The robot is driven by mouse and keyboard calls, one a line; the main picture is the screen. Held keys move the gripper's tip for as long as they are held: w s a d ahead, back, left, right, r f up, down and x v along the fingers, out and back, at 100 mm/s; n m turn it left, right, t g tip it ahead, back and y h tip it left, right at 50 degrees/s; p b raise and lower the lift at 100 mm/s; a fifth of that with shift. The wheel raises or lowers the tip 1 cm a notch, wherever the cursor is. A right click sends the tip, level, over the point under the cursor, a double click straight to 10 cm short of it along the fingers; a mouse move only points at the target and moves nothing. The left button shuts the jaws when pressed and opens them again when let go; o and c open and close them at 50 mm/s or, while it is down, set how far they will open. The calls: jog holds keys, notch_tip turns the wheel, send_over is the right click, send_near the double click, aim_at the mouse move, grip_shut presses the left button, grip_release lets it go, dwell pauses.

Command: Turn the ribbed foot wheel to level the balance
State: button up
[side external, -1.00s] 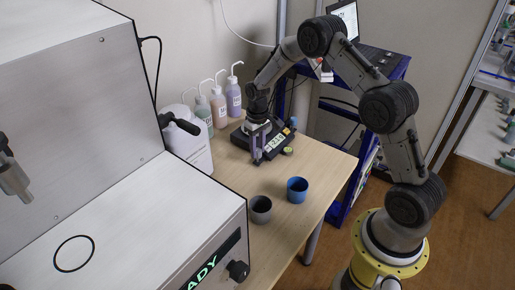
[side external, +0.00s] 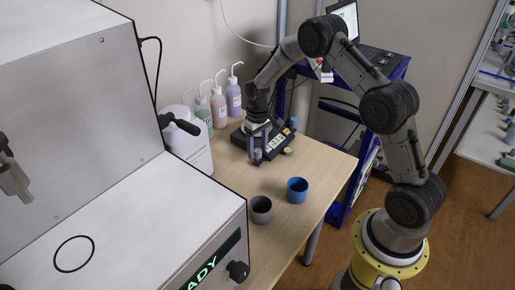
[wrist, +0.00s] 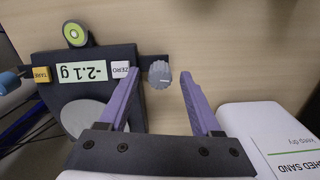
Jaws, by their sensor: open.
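The balance (wrist: 97,88) is a dark unit, seen upside down in the wrist view, with a round grey pan (wrist: 88,117). Its display (wrist: 83,72) reads -2.1 g. The grey ribbed foot wheel (wrist: 160,75) sticks out beside the ZERO button (wrist: 120,70). A green round level (wrist: 75,34) sits at its edge; I cannot tell where its bubble lies. My gripper (wrist: 160,73) is open, its purple fingers on either side of the wheel with gaps showing. In the side view the balance (side external: 291,150) stands at the table's far end, partly hidden by my gripper (side external: 262,156).
Several wash bottles (side external: 219,107) and a white jug (side external: 190,150) stand left of the balance. A grey cup (side external: 260,209) and a blue cup (side external: 297,190) stand nearer on the table (side external: 325,165). A large metal analyser (side external: 140,225) fills the left. Bare table surrounds the cups.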

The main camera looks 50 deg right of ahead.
notch_tip(320, 180, up, 14)
jog(key=shift+f, duration=0.15)
dwell(0.4)
notch_tip(320, 180, up, 10)
jog(key=t, duration=0.2)
send_over(258, 150)
jog(key=a, duration=0.4)
jog(key=s+a+r+n+t, duration=0.2)
jog(key=s+a+r, duration=0.3)
jog(key=s+r, duration=0.55)
jog(key=s+a+t, duration=0.2)
jog(key=s+a, duration=0.1)
jog(key=s, duration=0.8)
jog(key=s+f, duration=0.7)
jog(key=s, duration=0.2)
jog(key=shift+a, duration=0.4)
